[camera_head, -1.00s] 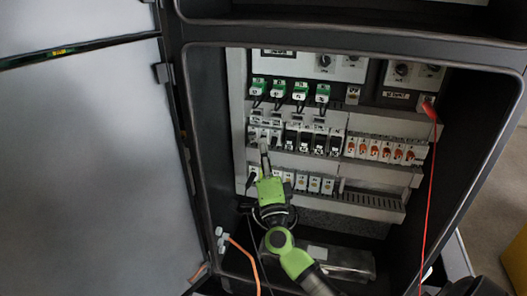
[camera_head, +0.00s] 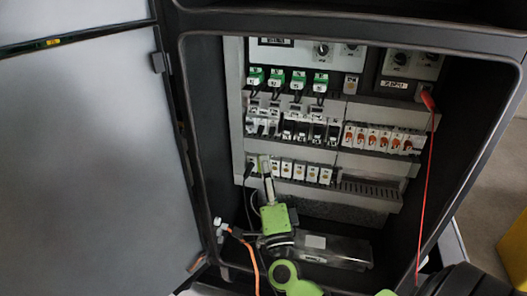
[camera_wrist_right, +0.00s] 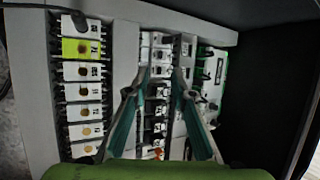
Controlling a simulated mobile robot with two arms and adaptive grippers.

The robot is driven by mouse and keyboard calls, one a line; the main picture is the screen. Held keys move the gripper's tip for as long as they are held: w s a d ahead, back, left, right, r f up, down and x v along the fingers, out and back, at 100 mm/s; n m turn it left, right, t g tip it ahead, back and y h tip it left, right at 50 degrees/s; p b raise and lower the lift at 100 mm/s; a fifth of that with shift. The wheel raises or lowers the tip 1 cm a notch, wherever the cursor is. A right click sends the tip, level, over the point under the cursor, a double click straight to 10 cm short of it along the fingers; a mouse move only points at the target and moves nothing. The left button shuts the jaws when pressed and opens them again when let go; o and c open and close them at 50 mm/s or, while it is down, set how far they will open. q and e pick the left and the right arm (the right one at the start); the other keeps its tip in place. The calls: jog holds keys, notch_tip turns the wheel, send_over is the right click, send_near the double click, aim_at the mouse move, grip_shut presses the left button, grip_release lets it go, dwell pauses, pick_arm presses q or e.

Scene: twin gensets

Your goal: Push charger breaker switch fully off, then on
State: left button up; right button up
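My right gripper (camera_head: 267,180) is in front of the lower left of the open cabinet, its fingers reaching up to the lower breaker row. In the right wrist view its two teal fingers (camera_wrist_right: 161,74) are apart with nothing between them; panel modules show behind the gap. One yellow-green breaker (camera_head: 263,163) is second from the left in the lower row; it also shows in the right wrist view (camera_wrist_right: 81,48), left of the fingers. The labels are too small to read, so I cannot tell which is the charger breaker. Contact is not visible. My left gripper is out of view.
Above is a middle row of breakers with black levers (camera_head: 310,132) and orange-marked modules (camera_head: 382,138). Green plugs (camera_head: 297,79) sit higher. A red cable (camera_head: 429,180) hangs at right; an orange cable (camera_head: 250,250) runs low left. The cabinet door (camera_head: 85,150) stands open at left.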

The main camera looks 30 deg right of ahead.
jog(key=v, duration=0.2)
jog(key=shift+s+a+f, duration=0.15)
jog(key=shift+s+f, duration=0.05)
jog(key=shift+s, duration=0.1)
dwell(0.3)
